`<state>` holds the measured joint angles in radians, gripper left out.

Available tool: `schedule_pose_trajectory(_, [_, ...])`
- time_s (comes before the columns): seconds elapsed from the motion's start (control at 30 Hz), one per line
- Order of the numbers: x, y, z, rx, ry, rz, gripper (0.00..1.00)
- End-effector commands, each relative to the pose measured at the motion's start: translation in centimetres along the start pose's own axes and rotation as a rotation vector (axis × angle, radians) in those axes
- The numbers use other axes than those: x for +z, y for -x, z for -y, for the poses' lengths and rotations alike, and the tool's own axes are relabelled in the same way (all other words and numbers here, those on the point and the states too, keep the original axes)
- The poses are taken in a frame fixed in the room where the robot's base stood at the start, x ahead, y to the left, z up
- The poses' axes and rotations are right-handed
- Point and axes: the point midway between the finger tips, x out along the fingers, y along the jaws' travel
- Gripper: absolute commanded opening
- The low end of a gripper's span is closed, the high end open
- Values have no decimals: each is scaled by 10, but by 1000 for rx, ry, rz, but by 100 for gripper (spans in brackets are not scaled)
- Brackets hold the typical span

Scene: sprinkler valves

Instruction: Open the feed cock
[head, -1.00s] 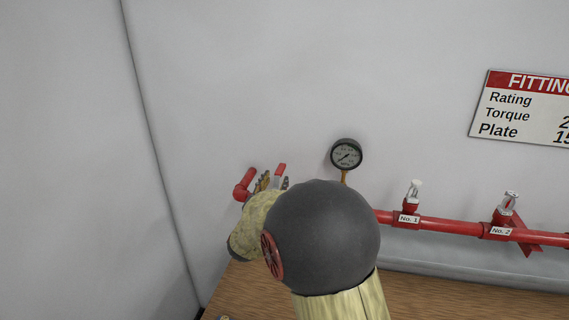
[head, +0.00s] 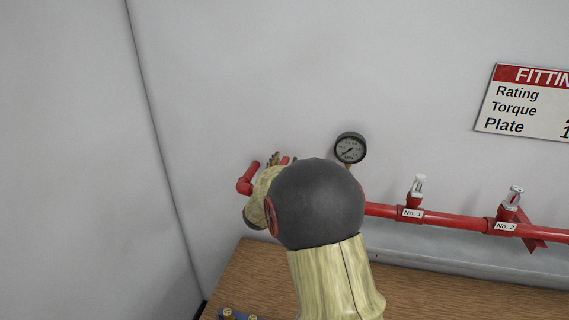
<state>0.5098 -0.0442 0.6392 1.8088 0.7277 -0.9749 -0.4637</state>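The feed cock sits on the red pipe at the left, near the red elbow (head: 246,184). My gripper (head: 275,159) is at the cock, between the elbow and the gauge. Only its fingertips show, beside the lever's visible part, and I cannot tell whether they touch it or how far they are apart.
A pressure gauge (head: 350,148) stands right of my arm. Sprinkler heads No. 1 (head: 417,192) and No. 2 (head: 511,203) rise from the red pipe (head: 450,220). A wooden bench (head: 250,275) lies below, with brass and blue fittings (head: 238,315) at its front left. A sign (head: 525,100) hangs at the right.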

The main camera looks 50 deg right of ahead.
Motion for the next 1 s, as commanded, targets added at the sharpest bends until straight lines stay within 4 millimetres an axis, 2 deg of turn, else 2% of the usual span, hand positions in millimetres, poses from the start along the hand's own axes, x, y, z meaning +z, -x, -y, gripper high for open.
schedule_pose_trajectory(0.63, [0,0,0,0,0,0,0])
schedule_pose_trajectory(1.0, [0,0,0,0,0,1,0])
